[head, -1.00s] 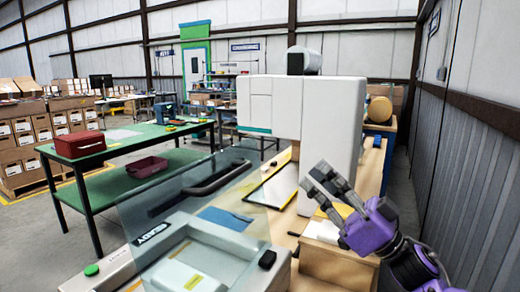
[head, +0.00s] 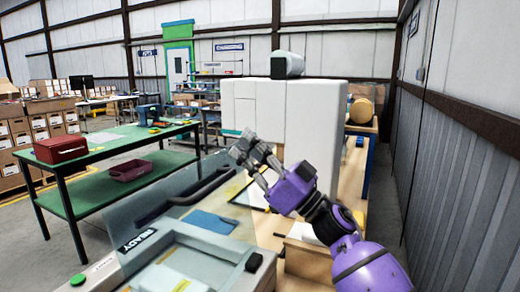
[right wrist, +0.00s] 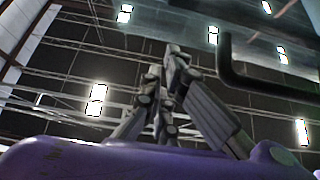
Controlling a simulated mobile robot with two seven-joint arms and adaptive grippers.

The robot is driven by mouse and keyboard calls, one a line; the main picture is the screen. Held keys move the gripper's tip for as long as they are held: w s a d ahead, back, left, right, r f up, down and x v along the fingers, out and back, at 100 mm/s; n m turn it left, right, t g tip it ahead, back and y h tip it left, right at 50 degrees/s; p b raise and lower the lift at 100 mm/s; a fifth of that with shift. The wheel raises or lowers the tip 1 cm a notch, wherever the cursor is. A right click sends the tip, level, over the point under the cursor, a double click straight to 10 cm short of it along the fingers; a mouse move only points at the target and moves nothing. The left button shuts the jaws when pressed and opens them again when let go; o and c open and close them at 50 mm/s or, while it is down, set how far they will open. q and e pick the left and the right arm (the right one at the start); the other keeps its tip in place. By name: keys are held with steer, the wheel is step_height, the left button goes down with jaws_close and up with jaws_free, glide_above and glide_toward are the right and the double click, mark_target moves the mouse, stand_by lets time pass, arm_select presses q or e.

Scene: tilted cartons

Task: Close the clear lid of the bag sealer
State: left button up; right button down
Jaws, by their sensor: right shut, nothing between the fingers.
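The bag sealer (head: 185,262) is a grey machine at the bottom left of the head view, marked READY. Its clear lid (head: 145,205) stands raised and tilted, with a dark bar handle (head: 200,188) along its upper part. My purple right gripper (head: 252,158) is shut and empty, just right of the handle's far end in the head view. I cannot tell whether it touches the lid. The right wrist view looks up past the fingers (right wrist: 165,85), with a dark bent bar (right wrist: 265,82), likely the handle, at upper right. My left gripper is not in view.
A tall white machine (head: 310,130) stands behind my right gripper on the wooden bench. A blue sheet (head: 210,222) lies behind the sealer. A green table (head: 115,148) at left holds a red box (head: 60,149). A corrugated wall (head: 450,170) bounds the right side.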

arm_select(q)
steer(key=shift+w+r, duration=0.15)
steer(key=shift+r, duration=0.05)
